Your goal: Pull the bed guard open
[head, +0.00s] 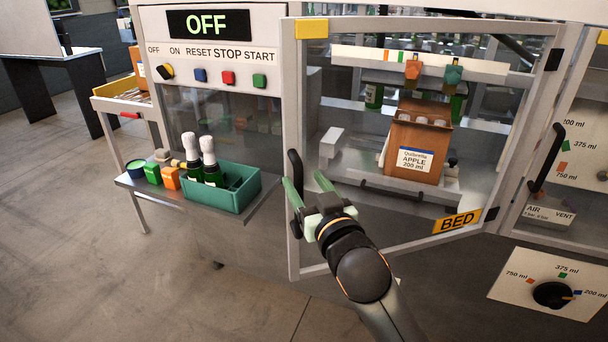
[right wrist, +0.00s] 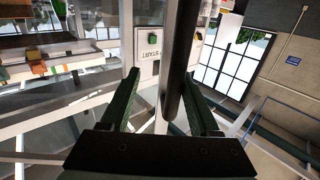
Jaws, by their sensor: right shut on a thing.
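The bed guard (head: 293,235) is a clear panel in a grey frame with a yellow BED label (head: 457,221) at its lower right. Its lower edge slants towards me on the left, so it appears swung partly out. A black upright handle (head: 295,172) is on its left post. My right gripper (head: 307,184), with green fingers, is shut on this handle. In the right wrist view the dark handle bar (right wrist: 177,60) runs between the two fingers (right wrist: 163,100). My left gripper is not in view.
Behind the guard stands a brown APPLE carton (head: 418,138). Left of the guard, a shelf (head: 140,183) holds a green crate (head: 246,194) with foil-topped bottles and several small items. The panel above reads OFF (head: 207,23). A selector dial (head: 552,295) is lower right. Floor at left is clear.

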